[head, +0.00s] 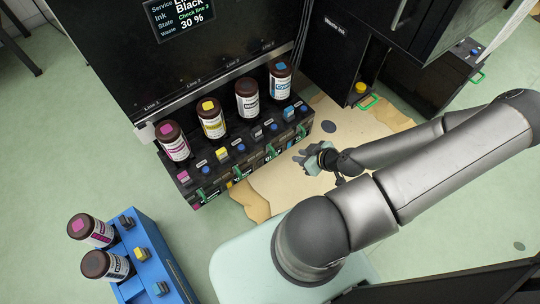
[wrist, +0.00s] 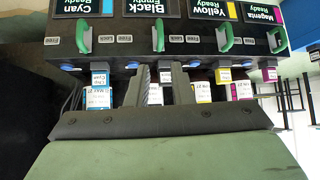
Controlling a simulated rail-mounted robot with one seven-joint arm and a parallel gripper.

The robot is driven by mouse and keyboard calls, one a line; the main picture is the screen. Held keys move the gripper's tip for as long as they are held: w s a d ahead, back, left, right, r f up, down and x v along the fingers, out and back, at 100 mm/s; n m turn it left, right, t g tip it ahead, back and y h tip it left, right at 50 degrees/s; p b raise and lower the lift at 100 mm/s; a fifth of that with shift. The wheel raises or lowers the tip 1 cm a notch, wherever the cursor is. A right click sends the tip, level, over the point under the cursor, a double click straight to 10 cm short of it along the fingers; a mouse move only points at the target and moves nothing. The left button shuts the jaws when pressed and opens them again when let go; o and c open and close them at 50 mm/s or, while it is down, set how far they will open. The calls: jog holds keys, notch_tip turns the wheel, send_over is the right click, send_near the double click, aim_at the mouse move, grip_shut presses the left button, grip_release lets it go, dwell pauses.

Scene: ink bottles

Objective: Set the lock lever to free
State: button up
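In the head view the ink station (head: 235,150) has four dark bottles on top: magenta (head: 175,145), yellow (head: 212,122), black-label (head: 247,100) and cyan (head: 280,82). Green lock levers sit on its front, small there. In the upside-down wrist view I see the cyan lever (wrist: 86,38), black lever (wrist: 158,36), yellow lever (wrist: 225,38) and magenta lever (wrist: 277,40), with small Free and Lock labels between them. The black line's panel (wrist: 150,8) reads Empty. My gripper (head: 306,156) is in front of the station. Its fingers (wrist: 157,88) are apart, touching no lever.
A screen (head: 180,18) reads Check line 3. A blue tray (head: 165,265) with two bottles, magenta (head: 91,230) and black-label (head: 108,266), stands at lower left. An open Waste Ink cabinet (head: 335,55) is at upper right.

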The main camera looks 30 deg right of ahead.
aim_at(274, 152)
jog(key=b+x, duration=0.5)
jog(key=x, duration=1.2)
jog(key=shift+b, duration=0.35)
